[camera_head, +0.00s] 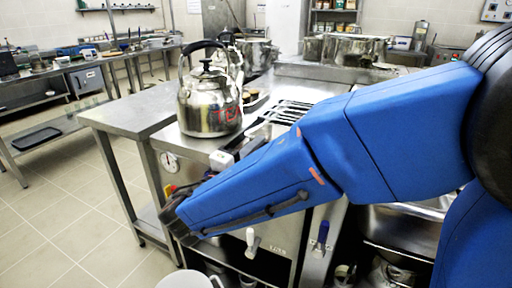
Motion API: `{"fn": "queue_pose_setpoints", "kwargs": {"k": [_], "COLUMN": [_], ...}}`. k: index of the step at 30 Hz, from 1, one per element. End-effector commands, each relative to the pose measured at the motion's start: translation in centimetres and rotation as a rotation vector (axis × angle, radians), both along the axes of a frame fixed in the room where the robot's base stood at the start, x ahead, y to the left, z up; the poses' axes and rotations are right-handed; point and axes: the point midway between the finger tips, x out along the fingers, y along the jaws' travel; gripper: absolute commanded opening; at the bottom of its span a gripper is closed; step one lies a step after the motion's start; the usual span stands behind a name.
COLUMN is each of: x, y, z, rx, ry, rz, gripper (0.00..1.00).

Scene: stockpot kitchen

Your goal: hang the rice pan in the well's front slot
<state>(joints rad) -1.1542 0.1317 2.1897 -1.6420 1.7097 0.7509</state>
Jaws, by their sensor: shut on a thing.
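My blue arm reaches from the right edge across the cooking unit. It ends in a dark wrist at the unit's front left. My gripper's fingers do not show past it, so I cannot see what they hold. I cannot make out the rice pan. What looks like the well (290,110), a top opening with metal bars, lies behind my arm. My arm hides its front part, so the front slot cannot be made out.
A large steel kettle (209,107) marked TEA stands left of the barred opening. A bare steel table (135,108) adjoins the unit at left. A white lever tap (252,242) and a blue-handled one (322,236) project from the front. Open tiled floor (70,225) lies left.

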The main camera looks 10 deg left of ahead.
Motion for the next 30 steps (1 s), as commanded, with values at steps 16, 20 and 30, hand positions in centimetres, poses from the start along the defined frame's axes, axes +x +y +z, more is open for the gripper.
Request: {"fn": "queue_pose_setpoints", "kwargs": {"k": [16, 20, 30], "x": [0.6, 0.8, 1.1], "y": [-0.3, -0.4, -0.7], "z": [0.8, 0.9, 1.3], "rx": [0.002, 0.002, 0.002], "ry": [-0.003, -0.003, -0.004], "rz": [0.0, 0.0, 0.001], "gripper": [0.0, 0.0, 0.0]}}
